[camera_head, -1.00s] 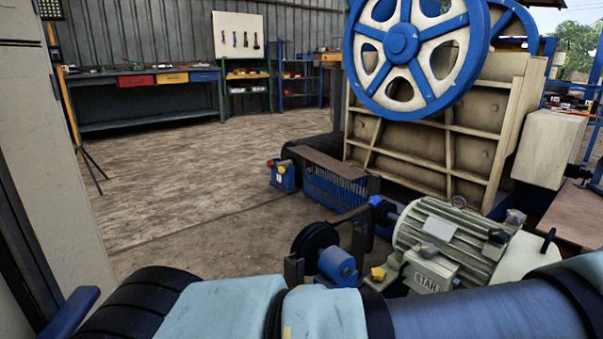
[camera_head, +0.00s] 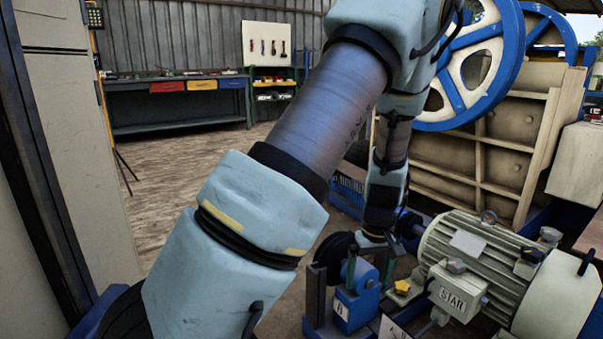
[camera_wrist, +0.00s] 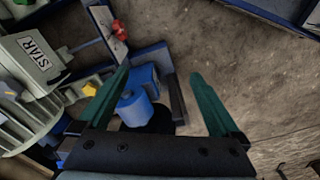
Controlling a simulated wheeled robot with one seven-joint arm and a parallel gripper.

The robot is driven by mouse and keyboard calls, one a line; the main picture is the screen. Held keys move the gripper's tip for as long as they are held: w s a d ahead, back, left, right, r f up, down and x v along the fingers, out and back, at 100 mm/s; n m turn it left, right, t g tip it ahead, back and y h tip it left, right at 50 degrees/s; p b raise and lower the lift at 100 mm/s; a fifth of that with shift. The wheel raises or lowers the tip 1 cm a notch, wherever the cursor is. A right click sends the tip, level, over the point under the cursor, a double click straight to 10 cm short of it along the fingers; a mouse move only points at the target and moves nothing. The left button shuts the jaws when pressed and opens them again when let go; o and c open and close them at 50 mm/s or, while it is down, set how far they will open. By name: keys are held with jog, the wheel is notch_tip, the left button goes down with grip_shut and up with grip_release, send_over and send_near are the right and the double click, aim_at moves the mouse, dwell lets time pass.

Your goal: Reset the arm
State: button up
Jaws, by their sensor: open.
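My gripper (camera_head: 370,266) hangs fingers down in the head view, at the end of my raised and bent arm. In the wrist view its two green fingers (camera_wrist: 160,76) are spread apart with nothing held between them. They are over the area of a blue block (camera_wrist: 140,98), which also shows in the head view (camera_head: 356,306) just below the fingers. I cannot tell whether the fingers touch it. The grey-green motor (camera_head: 480,250) marked STAR is right of the gripper in the head view and at the left edge of the wrist view.
The jaw crusher's blue flywheel (camera_head: 468,70) and beige body (camera_head: 470,165) stand behind my arm. A yellow knob (camera_head: 402,287) is beside the motor. A pale cabinet (camera_head: 62,130) is close at left. A workbench (camera_head: 180,110) stands far back, with clear floor before it.

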jog(key=s+a+r+m, duration=0.1)
jog(key=s+a+r, duration=0.1)
jog(key=a+r, duration=0.45)
jog(key=s+a+r+m+t, duration=0.1)
jog(key=s+a+r, duration=0.15)
jog(key=a, duration=0.65)
jog(key=s+a+r+m, duration=0.1)
jog(key=s+a+r, duration=0.1)
jog(key=a+r, duration=0.4)
notch_tip(320, 180, up, 32)
jog(key=p, duration=3.4)
jog(key=shift+w+a+r+p, duration=0.15)
jog(key=shift+a+r+p, duration=0.1)
jog(key=shift+a+p, duration=0.2)
jog(key=shift+a, duration=0.1)
